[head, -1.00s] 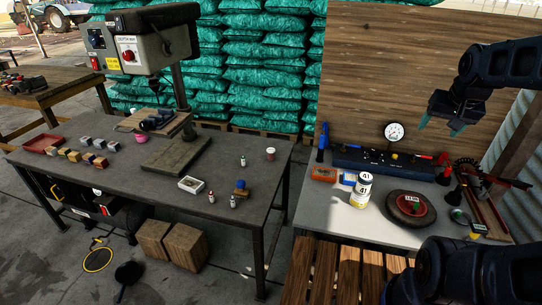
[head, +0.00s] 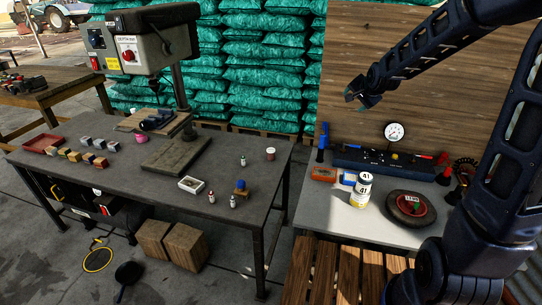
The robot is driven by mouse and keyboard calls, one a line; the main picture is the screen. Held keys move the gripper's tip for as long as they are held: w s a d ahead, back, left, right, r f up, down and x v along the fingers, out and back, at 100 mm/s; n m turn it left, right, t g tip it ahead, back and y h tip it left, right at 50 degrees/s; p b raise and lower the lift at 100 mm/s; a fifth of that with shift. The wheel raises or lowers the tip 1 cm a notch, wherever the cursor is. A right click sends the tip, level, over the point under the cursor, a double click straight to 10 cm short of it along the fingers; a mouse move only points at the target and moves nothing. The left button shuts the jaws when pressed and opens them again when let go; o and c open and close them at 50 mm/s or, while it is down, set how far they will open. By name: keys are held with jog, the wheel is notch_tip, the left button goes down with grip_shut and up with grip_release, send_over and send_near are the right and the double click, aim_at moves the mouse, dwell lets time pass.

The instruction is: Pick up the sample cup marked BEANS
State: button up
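No marking that reads BEANS can be made out in the head view, so I cannot tell which thing is the cup. My gripper (head: 360,98) is high in front of the wooden panel, above and right of the workbench. Its fingertips look apart with nothing between them. It touches nothing.
Small bottles (head: 233,201), a white box (head: 190,184) and a blue-and-brown item (head: 240,187) are on the workbench. The drill press (head: 145,45) rises behind. The right bench holds a white-and-yellow can (head: 361,191), a wheel (head: 411,207) and a gauge (head: 394,132).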

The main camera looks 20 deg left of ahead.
jog(key=w+a+f+m+t+y, duration=0.1)
jog(key=w+a+f+m+y, duration=0.1)
jog(key=w+a+f, duration=0.35)
jog(key=w+a+f+m+y, duration=0.1)
jog(key=w+a+f+m, duration=0.1)
jog(key=a, duration=0.6)
jog(key=m+t, duration=0.7)
jog(key=m, duration=1.4)
send_over(271, 149)
jog(key=v, duration=0.6)
notch_tip(271, 149, down, 25)
jog(key=f, duration=0.5)
jog(key=w+f, duration=0.1)
jog(key=f, duration=0.1)
jog(key=shift+a+f, duration=0.15)
jog(key=shift+a, duration=0.1)
jog(key=shift+x, duration=3.3)
jog(key=shift+f, duration=0.1)
jog(key=c, duration=1.1)
